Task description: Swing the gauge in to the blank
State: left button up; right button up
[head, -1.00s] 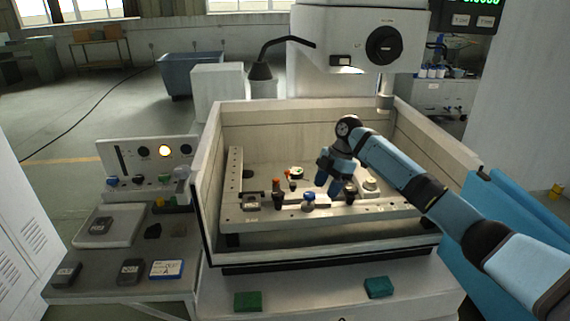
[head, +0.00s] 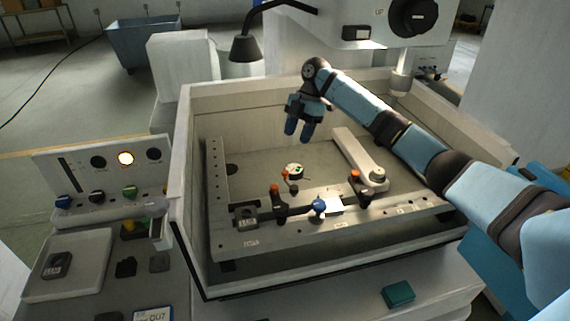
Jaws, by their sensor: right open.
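A small round dial with a white face (head: 294,171), which looks like the gauge, stands inside the open tank behind the front rail. A dark labelled block (head: 246,217), which looks like the blank, sits at the left end of that rail. The dial is apart from the block, behind it and to its right. My right gripper (head: 298,133) is open and empty, fingers pointing down, above and behind the dial. It appears apart from it. My left gripper is not in view.
Two orange-topped clamps (head: 276,202) and a blue knob (head: 319,206) stand along the front rail (head: 400,222). A pale bar with a round pivot (head: 377,173) lies to the right. Tank walls (head: 185,150) surround these. A lamp (head: 245,48) hangs behind.

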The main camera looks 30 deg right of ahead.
aim_at(286, 171)
jog(key=p+x, duration=0.1)
jog(key=x, duration=0.9)
jog(key=shift+w+p, duration=0.15)
jog(key=shift+p, duration=0.15)
jog(key=shift+a+f, duration=0.25)
jog(key=shift+f, duration=0.35)
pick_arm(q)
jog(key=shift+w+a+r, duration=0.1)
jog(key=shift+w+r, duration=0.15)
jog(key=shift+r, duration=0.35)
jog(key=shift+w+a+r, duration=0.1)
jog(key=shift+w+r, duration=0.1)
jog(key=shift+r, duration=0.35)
pick_arm(e)
jog(key=shift+c, duration=0.8)
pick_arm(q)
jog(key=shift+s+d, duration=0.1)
pick_arm(e)
grip_shut()
